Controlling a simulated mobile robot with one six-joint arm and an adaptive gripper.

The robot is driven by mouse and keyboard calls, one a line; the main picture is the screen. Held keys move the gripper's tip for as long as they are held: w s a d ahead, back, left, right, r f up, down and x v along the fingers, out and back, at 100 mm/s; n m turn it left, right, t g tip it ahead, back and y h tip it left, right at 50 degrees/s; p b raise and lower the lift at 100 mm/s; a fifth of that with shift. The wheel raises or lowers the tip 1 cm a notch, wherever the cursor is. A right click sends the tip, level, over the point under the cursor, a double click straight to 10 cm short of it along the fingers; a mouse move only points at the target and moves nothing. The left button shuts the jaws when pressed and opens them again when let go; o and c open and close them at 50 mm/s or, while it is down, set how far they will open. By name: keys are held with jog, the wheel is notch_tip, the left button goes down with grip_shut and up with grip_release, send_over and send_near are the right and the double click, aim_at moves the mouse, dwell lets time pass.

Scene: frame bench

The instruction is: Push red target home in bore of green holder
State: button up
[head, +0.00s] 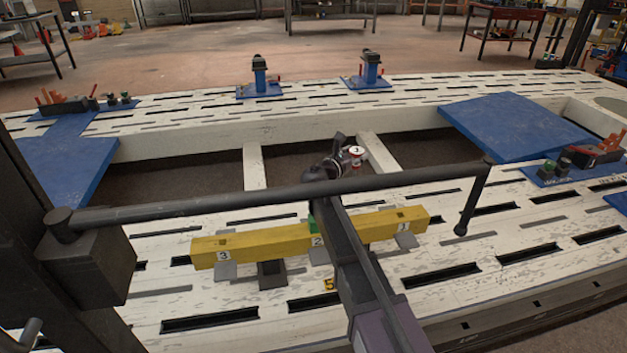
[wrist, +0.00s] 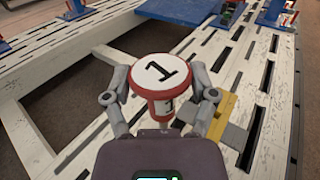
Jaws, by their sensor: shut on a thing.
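The red target (head: 356,152) has a white top marked 1 and a red rim. In the wrist view the target (wrist: 160,72) stands between the fingers, its narrower red lower part below the wide head. My gripper (head: 338,166) is shut on it and holds it out beyond the yellow bar, over the frame's opening in the head view. A small green block (head: 312,223), perhaps the green holder, shows on the yellow bar (head: 265,243) near label 2, partly hidden by my arm. Its bore cannot be seen.
The yellow bar carries labels 3, 2 and 1 and has square holes near its ends. It lies on the white slotted frame (head: 520,250). Blue plates (head: 515,127) and blue posts (head: 260,76) stand around the frame. Dark openings lie between the white beams.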

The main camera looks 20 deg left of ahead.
jog(key=s+a+f+m+g+h+b, duration=0.2)
jog(key=s+a, duration=0.6)
jog(key=s, duration=0.4)
jog(key=shift+a+m+h, duration=0.35)
jog(key=shift+m+h, duration=0.15)
jog(key=shift+h, duration=0.5)
jog(key=shift+s+f, duration=0.1)
jog(key=shift+f+b, duration=2.9)
jog(key=shift+b, duration=0.05)
jog(key=shift+f+b, duration=2.6)
jog(key=o, duration=1.1)
jog(key=shift+c, duration=0.2)
